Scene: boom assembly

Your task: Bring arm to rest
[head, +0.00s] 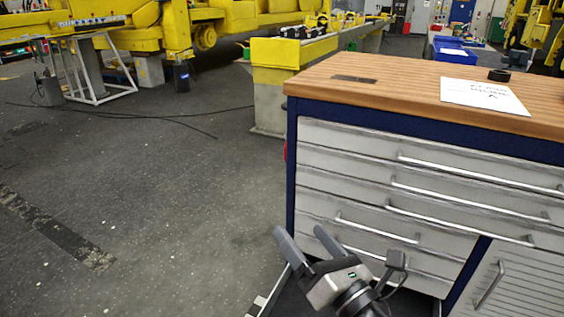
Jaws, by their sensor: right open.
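My right gripper (304,240) shows at the bottom middle of the head view. Its two dark fingers are spread apart with nothing between them. It is in front of the workbench's drawers, apart from the wooden top and below its level. My left gripper is not in the head view.
A workbench with a wooden top (420,88) and grey drawers (400,170) fills the right side. A paper sheet (484,96) and a small black ring (499,75) lie on it. Yellow machinery (200,25) stands at the back. The dark floor (150,190) at left is mostly clear, with thin cables.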

